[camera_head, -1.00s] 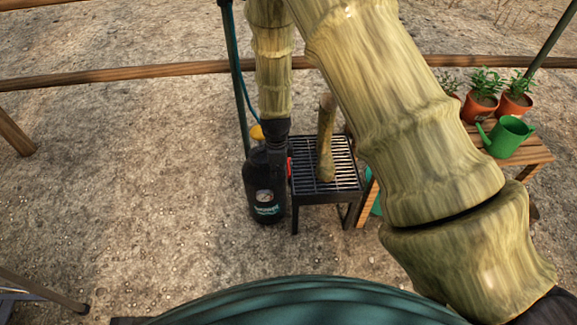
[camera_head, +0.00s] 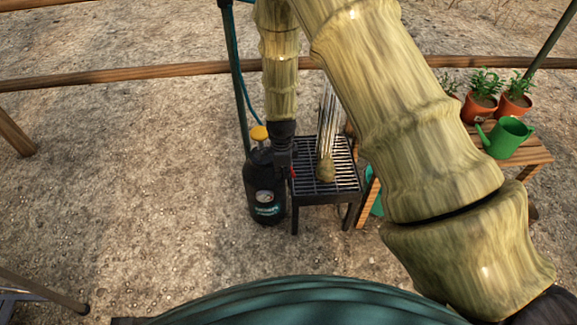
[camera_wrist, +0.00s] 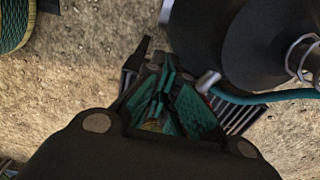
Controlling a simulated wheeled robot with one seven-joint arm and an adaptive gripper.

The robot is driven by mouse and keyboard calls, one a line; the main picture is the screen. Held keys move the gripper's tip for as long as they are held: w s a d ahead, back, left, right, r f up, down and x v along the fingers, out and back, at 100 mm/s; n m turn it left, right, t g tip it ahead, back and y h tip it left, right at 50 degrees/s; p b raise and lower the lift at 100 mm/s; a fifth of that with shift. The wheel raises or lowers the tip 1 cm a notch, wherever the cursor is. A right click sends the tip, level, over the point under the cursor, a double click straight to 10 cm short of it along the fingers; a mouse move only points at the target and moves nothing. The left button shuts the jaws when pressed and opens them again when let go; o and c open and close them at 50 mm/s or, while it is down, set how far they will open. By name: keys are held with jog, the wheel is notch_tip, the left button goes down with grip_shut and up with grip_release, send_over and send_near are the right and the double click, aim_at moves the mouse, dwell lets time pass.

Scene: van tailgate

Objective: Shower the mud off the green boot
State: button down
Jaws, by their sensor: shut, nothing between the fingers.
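The boot (camera_head: 325,171) stands on the black slatted grate; its foot looks brown and muddy, and no clear green shows. White streaks of water (camera_head: 327,110) fall over its upper part; their source is hidden behind my arm. A black pressure tank (camera_head: 265,190) with a yellow cap (camera_head: 259,133) and a gauge stands left of the grate. My gripper (camera_head: 287,166) points down between tank and grate, beside a small red part (camera_head: 292,173); I cannot tell whether they touch. In the wrist view my gripper (camera_wrist: 158,105) is shut and empty, its teal pads together.
The grate stand (camera_head: 345,182) is narrow. A post with a blue hose (camera_head: 240,85) rises behind the tank. A wooden bench (camera_head: 530,150) at the right holds a green watering can (camera_head: 506,137) and potted plants (camera_head: 484,95). Open gravel lies at the left.

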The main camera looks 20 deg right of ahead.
jog(key=r+p, duration=0.2)
jog(key=d+r+p, duration=0.1)
jog(key=r+p, duration=0.1)
jog(key=p, duration=0.1)
jog(key=shift+d+r, duration=0.15)
jog(key=shift+r, duration=0.15)
dwell(0.4)
jog(key=d+p, duration=0.2)
jog(key=d, duration=0.5)
jog(key=shift+w+d, duration=0.25)
jog(key=shift+d, duration=0.1)
jog(key=shift+f, duration=0.1)
dwell(0.3)
